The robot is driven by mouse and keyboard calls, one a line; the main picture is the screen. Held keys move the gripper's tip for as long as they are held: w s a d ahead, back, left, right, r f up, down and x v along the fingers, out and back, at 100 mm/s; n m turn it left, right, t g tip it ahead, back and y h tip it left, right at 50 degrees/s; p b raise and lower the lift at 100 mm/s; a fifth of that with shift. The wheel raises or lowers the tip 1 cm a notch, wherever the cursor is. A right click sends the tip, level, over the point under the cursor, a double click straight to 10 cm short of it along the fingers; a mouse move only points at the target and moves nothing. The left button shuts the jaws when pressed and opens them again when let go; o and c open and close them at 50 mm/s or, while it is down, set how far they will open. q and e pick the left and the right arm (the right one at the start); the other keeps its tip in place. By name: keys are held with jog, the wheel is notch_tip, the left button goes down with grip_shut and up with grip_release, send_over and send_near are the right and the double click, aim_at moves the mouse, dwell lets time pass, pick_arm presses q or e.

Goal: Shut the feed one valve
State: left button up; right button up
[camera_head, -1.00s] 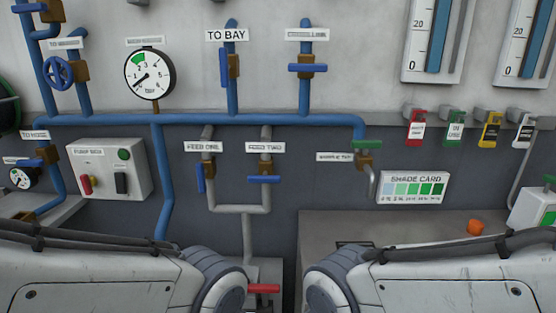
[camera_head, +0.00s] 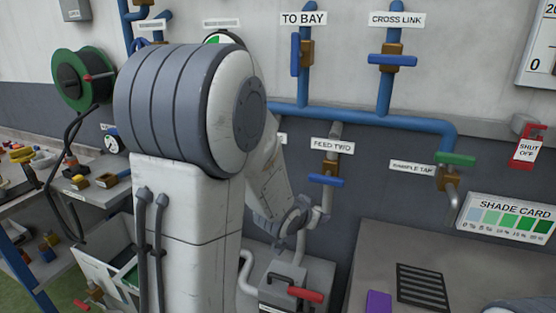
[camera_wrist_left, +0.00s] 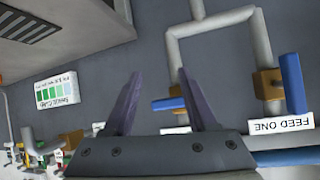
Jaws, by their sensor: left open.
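The feed one valve shows in the left wrist view, turned upside down, with a brown body (camera_wrist_left: 266,84) and a blue lever (camera_wrist_left: 292,84) lying along its upright pipe. Its label (camera_wrist_left: 282,125) reads FEED ONE. In the head view my left arm hides this valve. My left gripper (camera_wrist_left: 157,75) is open and empty, its two fingers left of the feed one lever in the wrist view. The feed two valve's blue lever (camera_wrist_left: 169,104) lies crosswise between the fingers in that picture; whether they touch it is unclear. My right gripper is out of view.
The feed two lever (camera_head: 326,181) also shows in the head view. The blue header pipe (camera_head: 345,115) runs above. A sample tap (camera_head: 455,160) with green lever and a grey bench (camera_head: 375,260) stand to the right. A box with a red handle (camera_head: 305,296) stands below.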

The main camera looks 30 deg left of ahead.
pick_arm(q)
jog(key=s+a+r+n+t+y, duration=0.2)
jog(key=a+r+t, duration=0.1)
jog(key=a, duration=0.7)
jog(key=s+a+r+n+t+y, duration=0.1)
jog(key=s+a+r+t, duration=0.15)
jog(key=a, duration=0.65)
jog(key=shift+t, duration=0.35)
jog(key=shift+p+x, duration=1.75)
jog(key=shift+x, duration=3.85)
jog(key=shift+a+r, duration=0.1)
jog(key=shift+r, duration=0.05)
grip_shut()
